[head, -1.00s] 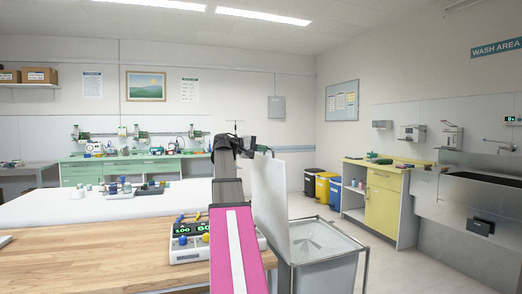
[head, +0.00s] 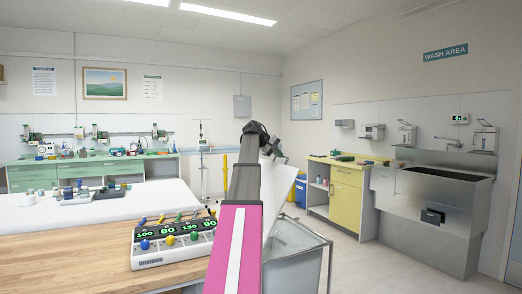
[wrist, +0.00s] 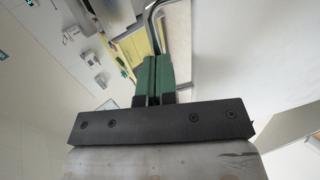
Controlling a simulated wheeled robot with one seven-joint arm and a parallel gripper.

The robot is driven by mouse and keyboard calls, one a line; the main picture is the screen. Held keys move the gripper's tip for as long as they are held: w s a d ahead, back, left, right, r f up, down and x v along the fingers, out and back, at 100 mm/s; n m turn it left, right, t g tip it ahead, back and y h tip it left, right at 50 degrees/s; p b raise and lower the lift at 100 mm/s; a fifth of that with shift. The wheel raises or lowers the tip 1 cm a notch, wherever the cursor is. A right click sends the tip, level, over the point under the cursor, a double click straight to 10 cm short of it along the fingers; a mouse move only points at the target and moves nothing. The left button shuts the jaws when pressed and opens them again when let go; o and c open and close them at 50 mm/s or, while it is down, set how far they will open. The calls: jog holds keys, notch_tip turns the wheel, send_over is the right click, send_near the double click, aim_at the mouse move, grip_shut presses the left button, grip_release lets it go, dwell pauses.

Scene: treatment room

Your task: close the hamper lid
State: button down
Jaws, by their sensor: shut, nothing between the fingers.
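The hamper (head: 298,262) is a pale box in a metal frame, right of the wooden table in the head view. Its white lid (head: 282,192) is raised and leans right over the open top; my arm hides its left part. My gripper (head: 275,149) is by the lid's upper edge, mostly hidden behind my arm. In the wrist view its green fingers (wrist: 153,78) are together with nothing between them. A broad pale surface, apparently the lid (wrist: 235,45), fills the right there, close to the fingers. I cannot tell whether they touch.
The wooden table (head: 100,262) carries a device with number displays and coloured knobs (head: 172,240) close left of my arm. A yellow cabinet (head: 346,190) and a steel sink (head: 430,205) stand along the right wall. A blue bin (head: 300,192) stands behind the lid. Floor (head: 385,265) right of the hamper is clear.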

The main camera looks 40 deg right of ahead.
jog(key=s+d+f+t+y, duration=0.1)
jog(key=s+d+f+y, duration=0.2)
jog(key=d+f, duration=0.65)
jog(key=s+d+f+t+y, duration=0.1)
jog(key=s+d+f+y, duration=0.2)
jog(key=d+f, duration=0.6)
jog(key=s+d+f+y, duration=0.1)
jog(key=d+f, duration=0.2)
jog(key=f, duration=0.7)
jog(key=s+d+f+y, duration=0.1)
jog(key=d+f, duration=0.2)
jog(key=f, duration=0.8)
jog(key=shift+d+f+t+y, duration=0.25)
jog(key=shift+d+t+y, duration=0.05)
jog(key=shift+t+y, duration=0.1)
jog(key=shift+s, duration=0.1)
notch_tip(320, 180, up, 15)
jog(key=d, duration=0.2)
jog(key=shift+s+d, duration=0.3)
